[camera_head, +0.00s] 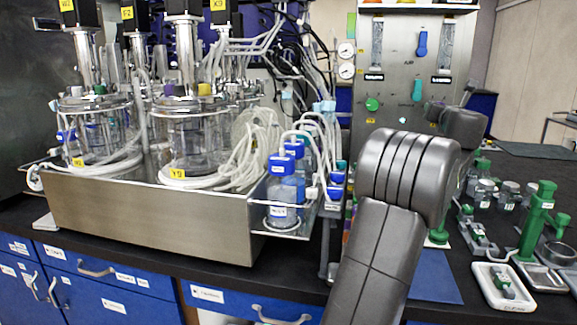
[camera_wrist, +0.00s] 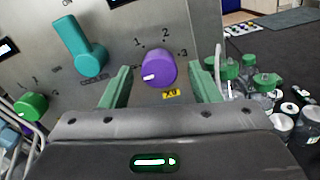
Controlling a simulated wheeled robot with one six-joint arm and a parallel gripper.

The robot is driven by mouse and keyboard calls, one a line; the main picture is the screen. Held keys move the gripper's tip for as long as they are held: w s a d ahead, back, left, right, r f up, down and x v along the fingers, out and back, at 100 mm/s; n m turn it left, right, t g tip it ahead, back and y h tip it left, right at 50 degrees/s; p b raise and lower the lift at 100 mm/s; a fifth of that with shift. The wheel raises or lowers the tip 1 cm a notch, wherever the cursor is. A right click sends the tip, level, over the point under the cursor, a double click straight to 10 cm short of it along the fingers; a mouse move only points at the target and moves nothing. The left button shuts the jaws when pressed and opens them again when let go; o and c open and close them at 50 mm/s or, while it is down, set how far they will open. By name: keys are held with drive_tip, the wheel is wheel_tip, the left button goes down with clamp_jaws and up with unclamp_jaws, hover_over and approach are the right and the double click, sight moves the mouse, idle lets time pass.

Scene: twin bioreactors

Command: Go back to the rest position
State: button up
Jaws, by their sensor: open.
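My gripper (camera_wrist: 159,72) is open in the wrist view, with one green finger on each side of a purple knob (camera_wrist: 160,64). The fingers appear apart from the knob, and nothing is held. The knob sits on a grey metal control panel (camera_wrist: 120,32), marked 1, 2 and 3, with a yellow tag below it. Its white mark points left. In the head view my arm (camera_head: 385,220) rises in front of the panel (camera_head: 392,100); my gripper and the purple knob are hidden behind it.
Glass bioreactors (camera_head: 197,135) stand in a steel tray (camera_head: 150,215) at left, with tubing and blue-capped bottles (camera_head: 283,190) close to my arm. A green stand (camera_head: 537,220), a white tray (camera_head: 505,288) and small jars occupy the black bench at right. A teal lever (camera_wrist: 82,48) flanks the knob.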

drive_tip(key=m+p, duration=0.3)
drive_tip(key=m, duration=0.3)
drive_tip(key=m+p, duration=0.3)
drive_tip(key=m, duration=0.3)
drive_tip(key=m+p, duration=0.3)
drive_tip(key=m, duration=0.3)
drive_tip(key=shift+s+a+r, duration=0.1)
drive_tip(key=shift+s+r, duration=0.05)
drive_tip(key=shift+r, duration=0.1)
